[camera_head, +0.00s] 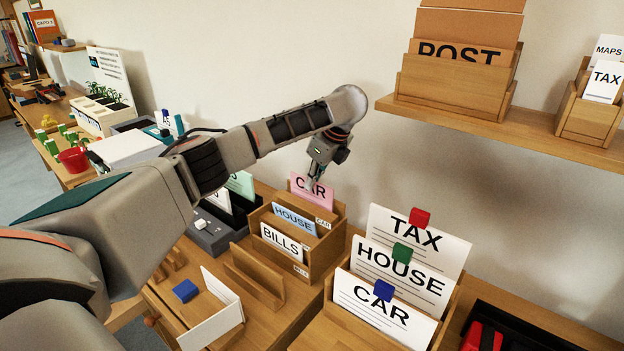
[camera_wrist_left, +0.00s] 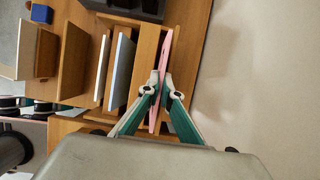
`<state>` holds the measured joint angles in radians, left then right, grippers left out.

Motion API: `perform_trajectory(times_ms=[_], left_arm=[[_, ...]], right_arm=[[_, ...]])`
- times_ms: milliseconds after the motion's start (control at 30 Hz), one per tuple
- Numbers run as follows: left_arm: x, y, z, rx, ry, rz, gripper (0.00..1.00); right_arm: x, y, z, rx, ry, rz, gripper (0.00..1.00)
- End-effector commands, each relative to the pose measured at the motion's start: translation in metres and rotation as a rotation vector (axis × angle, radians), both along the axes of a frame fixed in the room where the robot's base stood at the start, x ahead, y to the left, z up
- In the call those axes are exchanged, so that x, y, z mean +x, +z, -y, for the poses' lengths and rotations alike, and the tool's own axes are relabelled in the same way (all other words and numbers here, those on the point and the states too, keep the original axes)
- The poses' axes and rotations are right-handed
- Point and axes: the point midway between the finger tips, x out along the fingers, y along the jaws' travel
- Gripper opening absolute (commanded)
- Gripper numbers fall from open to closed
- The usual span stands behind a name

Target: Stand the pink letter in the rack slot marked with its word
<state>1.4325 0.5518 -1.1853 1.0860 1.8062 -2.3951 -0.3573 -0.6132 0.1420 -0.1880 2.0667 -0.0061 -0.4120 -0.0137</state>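The pink letter (camera_head: 312,192), printed CAR, stands upright in the rear slot of the wooden rack (camera_head: 318,262). A small CAR label (camera_head: 323,223) shows at the right of that slot. In front of it stand a blue HOUSE letter (camera_head: 294,219) and a white BILLS letter (camera_head: 281,242). My left gripper (camera_head: 316,182) points down at the pink letter's top edge. In the left wrist view its fingertips (camera_wrist_left: 162,82) close on both faces of the pink letter (camera_wrist_left: 166,50). The letter's lower edge is hidden in the rack. My right gripper is out of view.
A holder (camera_head: 337,312) with TAX, HOUSE and CAR cards and coloured blocks stands front right. The shelf (camera_head: 540,128) with the POST box overhangs at upper right.

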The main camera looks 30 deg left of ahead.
Motion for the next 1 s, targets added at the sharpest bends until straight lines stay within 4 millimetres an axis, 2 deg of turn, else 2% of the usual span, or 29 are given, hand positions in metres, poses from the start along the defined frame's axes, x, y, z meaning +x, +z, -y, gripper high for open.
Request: perform_trajectory(times_ms=[567, 667, 700, 1000], left_arm=[[0.0, -0.013, 0.0, 0.001, 0.0, 0.0, 0.0], [0.0, -0.013, 0.0, 0.001, 0.0, 0.001, 0.22], [0.0, -0.013, 0.0, 0.001, 0.0, 0.001, 0.24], [0.0, -0.013, 0.0, 0.0, 0.0, 0.0, 0.24]], right_arm=[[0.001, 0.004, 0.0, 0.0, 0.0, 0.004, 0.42], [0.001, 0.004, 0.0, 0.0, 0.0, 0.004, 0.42], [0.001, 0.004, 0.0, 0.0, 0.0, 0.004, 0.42], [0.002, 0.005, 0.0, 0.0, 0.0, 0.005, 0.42]])
